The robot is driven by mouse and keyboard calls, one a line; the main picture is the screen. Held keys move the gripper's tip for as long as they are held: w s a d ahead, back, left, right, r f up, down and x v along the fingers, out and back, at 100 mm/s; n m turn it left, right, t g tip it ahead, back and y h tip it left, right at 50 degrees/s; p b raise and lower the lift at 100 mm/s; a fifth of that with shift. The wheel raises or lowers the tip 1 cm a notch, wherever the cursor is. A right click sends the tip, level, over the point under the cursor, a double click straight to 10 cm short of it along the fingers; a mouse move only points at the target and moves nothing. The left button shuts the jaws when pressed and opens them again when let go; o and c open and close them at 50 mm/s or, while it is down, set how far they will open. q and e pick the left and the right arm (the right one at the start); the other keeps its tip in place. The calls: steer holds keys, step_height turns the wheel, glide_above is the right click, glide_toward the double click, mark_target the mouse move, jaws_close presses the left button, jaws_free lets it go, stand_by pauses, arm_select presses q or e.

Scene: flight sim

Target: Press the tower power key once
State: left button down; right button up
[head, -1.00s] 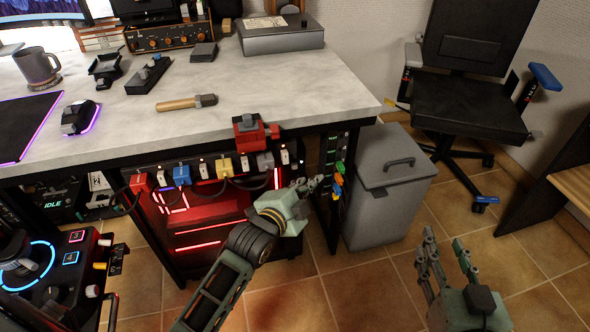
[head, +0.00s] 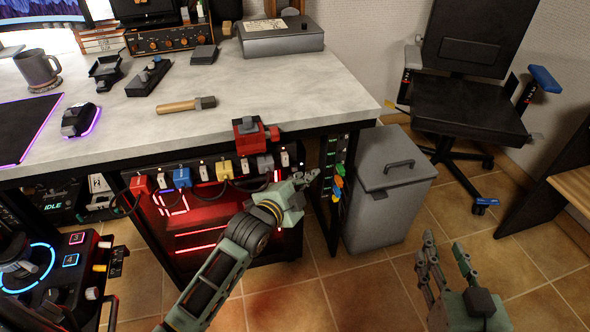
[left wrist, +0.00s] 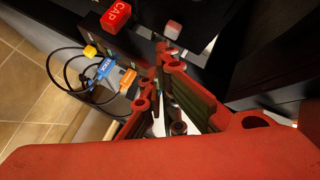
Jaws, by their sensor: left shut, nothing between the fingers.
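The dark tower (head: 192,222) with glowing red strips stands under the desk. My left gripper (head: 314,176) is shut and empty, its fingertips beside the desk's right front leg, near a vertical panel of coloured plugs. In the left wrist view, my fingers (left wrist: 163,52) point at a dark surface with a small pale, reddish-lit key (left wrist: 173,30) just beyond the tips. I cannot tell whether they touch, or whether this is the power key. A red block marked CAP (left wrist: 116,16) sits to its left. My right gripper (head: 446,262) is open and empty above the floor.
A red device (head: 250,138) is at the desk's front edge, above a row of coloured plugs and cables. A grey bin (head: 390,205) stands right of the desk leg. A blue plug (left wrist: 105,68) and cables show in the left wrist view. The tiled floor between the arms is clear.

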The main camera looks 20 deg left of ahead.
stand_by(0.8)
arm_select(q)
steer(key=shift+w+a+p, duration=0.25)
steer(key=shift+w+p, duration=0.05)
steer(key=shift+w, duration=0.05)
arm_select(e)
steer(key=f, duration=0.1)
steer(key=f+g, duration=0.1)
steer(key=s+f, duration=0.1)
steer(key=shift+d+g+h, duration=0.3)
steer(key=shift+g, duration=0.1)
arm_select(q)
steer(key=shift+w+a, duration=0.25)
steer(key=shift+w, duration=0.15)
arm_select(e)
steer(key=shift+s+d+f, duration=0.15)
steer(key=shift+s+f, duration=0.25)
steer(key=shift+f, duration=0.15)
stand_by(0.4)
steer(key=shift+g, duration=0.3)
arm_select(q)
steer(key=shift+s+d+p, duration=0.5)
steer(key=shift+s+p, duration=0.25)
steer(key=shift+p, duration=0.05)
arm_select(e)
steer(key=s+d+f+g+h, duration=0.1)
steer(key=s+d+f+g, duration=0.1)
steer(key=s+f+g, duration=0.1)
steer(key=shift+s+f, duration=0.6)
steer(key=shift+f, duration=0.4)
